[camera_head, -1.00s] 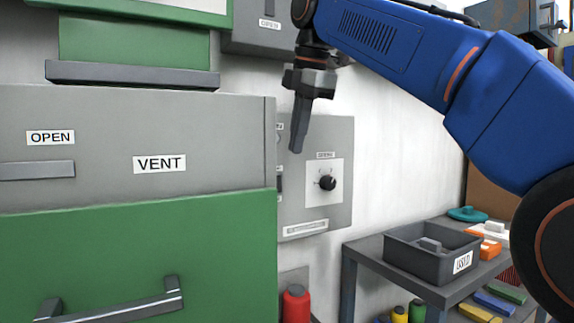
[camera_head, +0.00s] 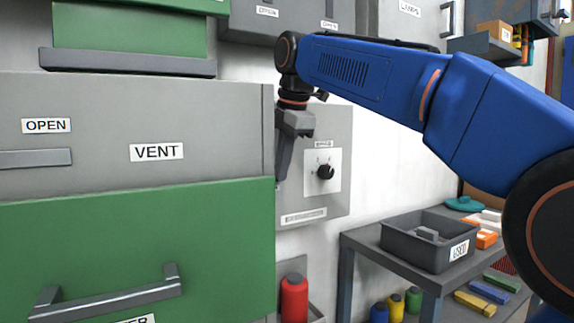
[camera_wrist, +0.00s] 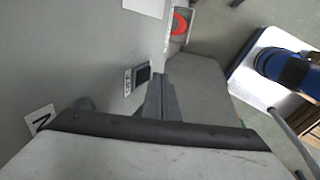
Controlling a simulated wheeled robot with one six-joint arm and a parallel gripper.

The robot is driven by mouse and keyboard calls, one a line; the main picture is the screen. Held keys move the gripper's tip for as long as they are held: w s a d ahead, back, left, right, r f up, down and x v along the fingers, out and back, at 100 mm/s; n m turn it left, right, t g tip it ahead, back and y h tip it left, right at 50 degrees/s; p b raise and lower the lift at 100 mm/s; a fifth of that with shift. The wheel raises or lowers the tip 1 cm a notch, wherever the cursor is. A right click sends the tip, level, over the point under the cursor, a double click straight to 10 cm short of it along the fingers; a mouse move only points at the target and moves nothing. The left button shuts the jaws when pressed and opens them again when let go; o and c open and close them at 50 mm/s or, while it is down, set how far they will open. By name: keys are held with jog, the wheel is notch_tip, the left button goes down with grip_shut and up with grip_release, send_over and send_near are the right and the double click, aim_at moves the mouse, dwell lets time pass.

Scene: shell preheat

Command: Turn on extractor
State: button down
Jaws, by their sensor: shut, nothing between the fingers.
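A grey control panel (camera_head: 336,125) with a black dial (camera_head: 325,172) is on the wall right of the large grey and green cabinet. My gripper (camera_head: 281,178) is shut and empty, its fingers pointing down in front of the panel's left part. It hides that part, and no switch shows there in the head view. In the wrist view, a small dark switch (camera_wrist: 142,75) with a white label (camera_wrist: 127,82) sits just left of my fingertips (camera_wrist: 160,80). I cannot tell whether they touch it. The label is too small to read.
The cabinet, labelled VENT (camera_head: 157,152), stands close left of my gripper. A dark bin (camera_head: 415,250) sits on a low bench at the right. A red bottle (camera_head: 293,298) stands below the panel.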

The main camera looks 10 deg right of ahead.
jog(key=shift+w+a+f, duration=0.1)
jog(key=shift+w, duration=0.35)
jog(key=shift+w+f, duration=0.1)
jog(key=shift+w, duration=0.15)
dwell(0.3)
jog(key=shift+r, duration=0.8)
jog(key=shift+s+a, duration=0.1)
